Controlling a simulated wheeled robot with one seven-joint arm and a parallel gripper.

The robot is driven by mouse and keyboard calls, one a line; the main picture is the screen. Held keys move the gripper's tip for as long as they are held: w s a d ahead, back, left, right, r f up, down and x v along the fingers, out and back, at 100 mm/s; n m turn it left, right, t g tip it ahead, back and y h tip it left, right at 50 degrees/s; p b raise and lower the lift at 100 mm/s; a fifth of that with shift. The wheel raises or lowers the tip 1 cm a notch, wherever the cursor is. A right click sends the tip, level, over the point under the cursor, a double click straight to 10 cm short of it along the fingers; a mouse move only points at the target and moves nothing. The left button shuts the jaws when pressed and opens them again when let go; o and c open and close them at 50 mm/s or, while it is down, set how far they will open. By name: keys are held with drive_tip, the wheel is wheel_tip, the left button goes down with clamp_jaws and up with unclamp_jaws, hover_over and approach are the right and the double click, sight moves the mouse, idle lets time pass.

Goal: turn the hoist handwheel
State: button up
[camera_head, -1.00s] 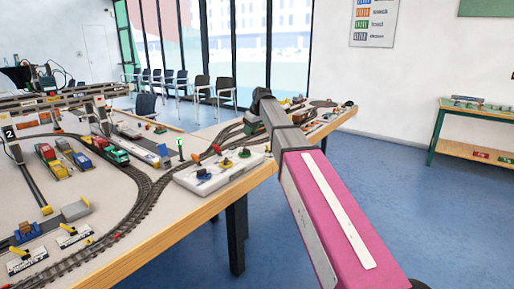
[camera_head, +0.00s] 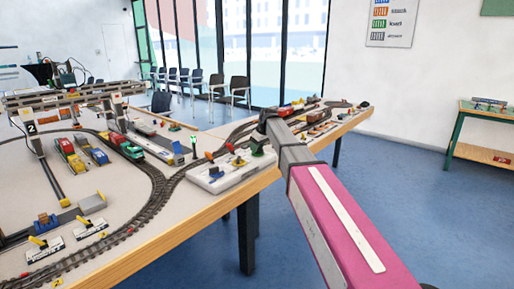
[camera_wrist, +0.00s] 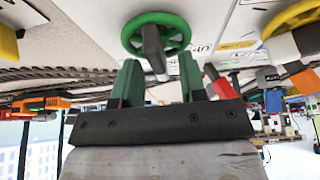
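A green handwheel (camera_wrist: 172,20) with spokes and a dark grey shaft shows at the top of the wrist view. My gripper (camera_wrist: 158,72) has two green fingers spread apart, one on each side below the shaft. The fingertips are close to the wheel; I cannot tell if they touch it. In the head view my gripper (camera_head: 268,122) is above the right end of a white control panel (camera_head: 212,184) with small coloured controls. I cannot read which wheel is labelled hoist.
A yellow wheel (camera_wrist: 292,17) stands right of the green one in the wrist view, with a red lever (camera_wrist: 222,86) nearby.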

clamp_jaws()
drive_tip(key=shift+m, duration=0.4)
drive_tip(key=m+t+h, duration=0.1)
drive_tip(key=m, duration=0.2)
drive_tip(key=shift+m, duration=0.4)
drive_tip(key=m+h, duration=0.1)
drive_tip(key=m, duration=0.1)
drive_tip(key=m+h, duration=0.1)
drive_tip(key=m, duration=0.1)
drive_tip(key=shift+w+d+m+t, duration=0.15)
drive_tip(key=shift+m+t, duration=0.25)
